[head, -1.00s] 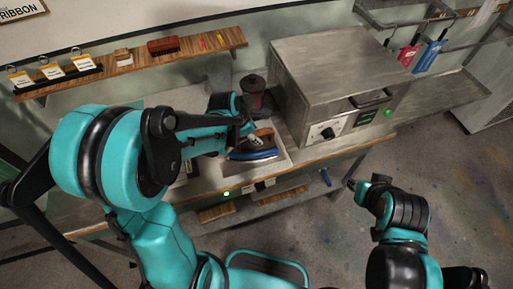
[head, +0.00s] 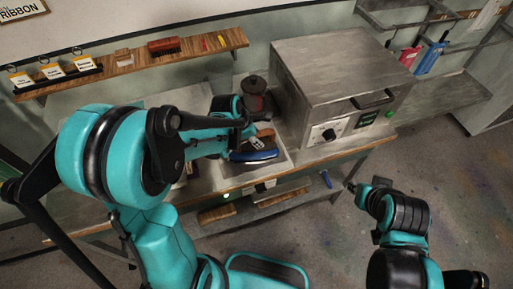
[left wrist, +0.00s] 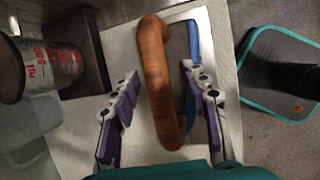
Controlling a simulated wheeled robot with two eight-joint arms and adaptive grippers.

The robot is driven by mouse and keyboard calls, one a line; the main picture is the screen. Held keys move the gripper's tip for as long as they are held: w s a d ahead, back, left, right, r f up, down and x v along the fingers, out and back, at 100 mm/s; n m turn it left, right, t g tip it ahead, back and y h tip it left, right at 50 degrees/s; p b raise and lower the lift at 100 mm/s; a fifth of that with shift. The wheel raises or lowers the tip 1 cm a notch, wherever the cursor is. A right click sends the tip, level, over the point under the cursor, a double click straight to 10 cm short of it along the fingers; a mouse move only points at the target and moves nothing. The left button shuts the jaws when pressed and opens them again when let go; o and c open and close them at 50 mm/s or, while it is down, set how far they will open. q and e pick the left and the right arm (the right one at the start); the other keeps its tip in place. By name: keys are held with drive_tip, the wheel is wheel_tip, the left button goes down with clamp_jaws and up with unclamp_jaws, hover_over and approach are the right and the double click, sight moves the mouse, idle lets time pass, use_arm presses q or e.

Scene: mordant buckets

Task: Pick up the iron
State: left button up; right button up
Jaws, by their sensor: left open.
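The iron (head: 258,155) has a blue body and a brown wooden handle. My left gripper (left wrist: 160,85) is open, with one purple-padded finger on each side of the handle. A gap shows between the handle and the left finger; contact at the right finger is hard to judge.
A steel oven (head: 335,75) stands close to the right of the iron. A dark can (head: 255,92) stands behind it; a can with red lettering (left wrist: 45,68) shows in the left wrist view. A wooden wall shelf (head: 130,65) runs behind. Open floor lies at the right.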

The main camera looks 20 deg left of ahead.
use_arm(q)
drive_tip(key=shift+c, duration=0.2)
clamp_jaws()
idle(0.3)
